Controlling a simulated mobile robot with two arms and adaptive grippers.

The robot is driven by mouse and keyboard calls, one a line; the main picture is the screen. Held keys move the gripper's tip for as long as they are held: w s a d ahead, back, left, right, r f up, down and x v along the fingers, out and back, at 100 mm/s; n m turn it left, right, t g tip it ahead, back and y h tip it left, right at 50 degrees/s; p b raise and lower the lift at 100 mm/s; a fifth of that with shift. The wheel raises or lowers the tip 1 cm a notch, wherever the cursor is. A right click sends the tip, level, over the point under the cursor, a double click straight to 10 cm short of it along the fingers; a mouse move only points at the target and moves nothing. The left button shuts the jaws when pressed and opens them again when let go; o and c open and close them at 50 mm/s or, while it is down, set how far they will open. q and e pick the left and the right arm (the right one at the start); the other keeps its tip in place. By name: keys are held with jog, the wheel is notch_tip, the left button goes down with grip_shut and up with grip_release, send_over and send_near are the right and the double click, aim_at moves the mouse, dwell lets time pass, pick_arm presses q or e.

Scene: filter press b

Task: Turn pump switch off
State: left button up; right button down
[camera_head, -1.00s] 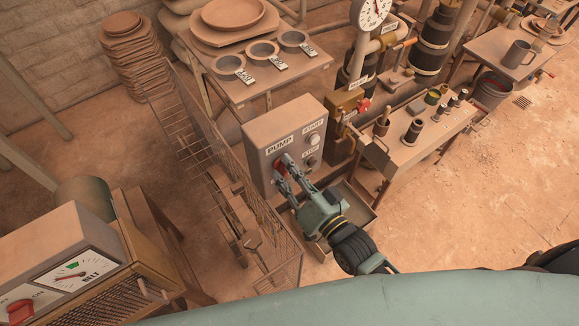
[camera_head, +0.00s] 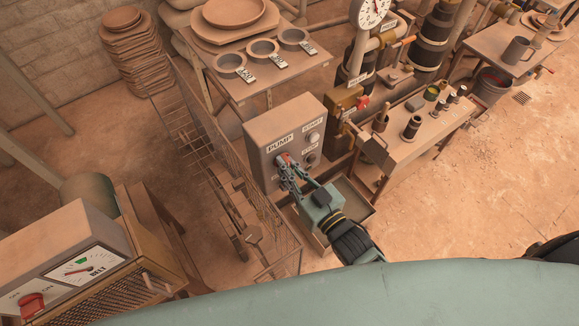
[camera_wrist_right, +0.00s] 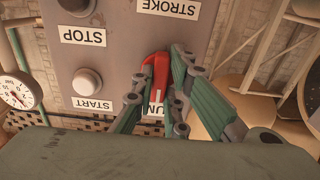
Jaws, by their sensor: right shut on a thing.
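The grey pump box (camera_head: 262,125) stands near the middle of the head view, with a PUMP label above its red switch (camera_head: 284,158). My right gripper (camera_head: 285,168) is at the box's front face, shut on the red switch. In the right wrist view, upside down, the red switch handle (camera_wrist_right: 159,68) stands between the two fingers of my right gripper (camera_wrist_right: 163,74). The fingers partly cover the switch and the PUMP label, so its exact setting is hard to read. My left gripper is not in view.
START (camera_head: 314,138) and STOP (camera_head: 311,159) buttons sit right of the switch. A wire rack (camera_head: 222,170) stands close on the left, a metal tray (camera_head: 358,195) below. A belt control box (camera_head: 60,240) with another red switch is at lower left. Open floor lies at right.

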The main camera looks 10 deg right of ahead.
dwell(0.4)
jog(key=c, duration=1.8)
grip_release()
jog(key=shift+o, duration=0.2)
jog(key=v, duration=1.2)
jog(key=shift+f, duration=0.1)
